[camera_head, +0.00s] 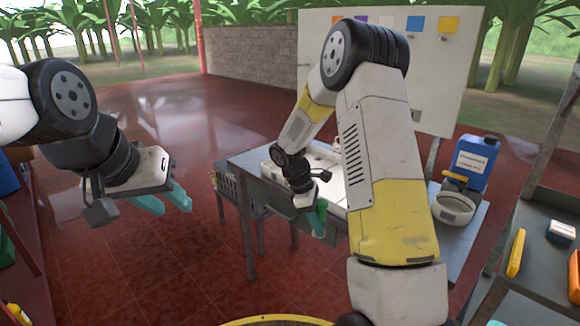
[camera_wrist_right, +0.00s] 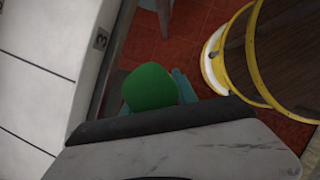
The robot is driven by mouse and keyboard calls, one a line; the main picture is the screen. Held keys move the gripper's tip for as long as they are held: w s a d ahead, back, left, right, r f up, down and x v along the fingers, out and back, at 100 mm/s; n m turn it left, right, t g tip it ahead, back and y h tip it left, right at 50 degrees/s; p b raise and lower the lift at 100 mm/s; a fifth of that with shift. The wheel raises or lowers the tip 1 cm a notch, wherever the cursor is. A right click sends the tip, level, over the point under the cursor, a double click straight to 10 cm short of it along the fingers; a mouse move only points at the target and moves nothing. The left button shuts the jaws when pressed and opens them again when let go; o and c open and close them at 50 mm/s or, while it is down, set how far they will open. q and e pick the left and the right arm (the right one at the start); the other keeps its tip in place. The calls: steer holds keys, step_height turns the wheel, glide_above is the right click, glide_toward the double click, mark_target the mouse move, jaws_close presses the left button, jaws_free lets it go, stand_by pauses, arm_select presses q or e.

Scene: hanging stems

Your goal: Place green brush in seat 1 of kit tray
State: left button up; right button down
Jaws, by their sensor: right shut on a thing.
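The green brush (camera_wrist_right: 150,88) is held in my right gripper (camera_head: 318,217). Only its rounded green part shows in the right wrist view, between the teal fingers; the rest is hidden. In the head view the gripper is beside the front edge of the work table, just outside the tray. The white kit tray (camera_head: 268,163) lies on the table, partly hidden by my right arm. In the right wrist view the tray (camera_wrist_right: 35,50) is at the left, with a "3" label on its side; the brush is apart from it. My left gripper (camera_head: 166,200) is open and empty, left of the table.
A shelf at the far right holds a yellow item (camera_head: 516,253) and others. Open red floor lies left of the table (camera_head: 243,157).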

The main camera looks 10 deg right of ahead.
steer(key=s+d+r+n+t+y, duration=0.1)
steer(key=d+r+n+t, duration=0.1)
steer(key=n, duration=0.7)
steer(key=d+r+n+t+y, duration=0.2)
steer(key=d+n, duration=0.4)
steer(key=n, duration=0.3)
steer(key=shift+s+r+n+t, duration=0.25)
steer(key=shift+s+n+t, duration=0.15)
steer(key=shift+t, duration=0.5)
steer(key=shift+r+n, duration=0.1)
steer(key=shift+n, duration=0.2)
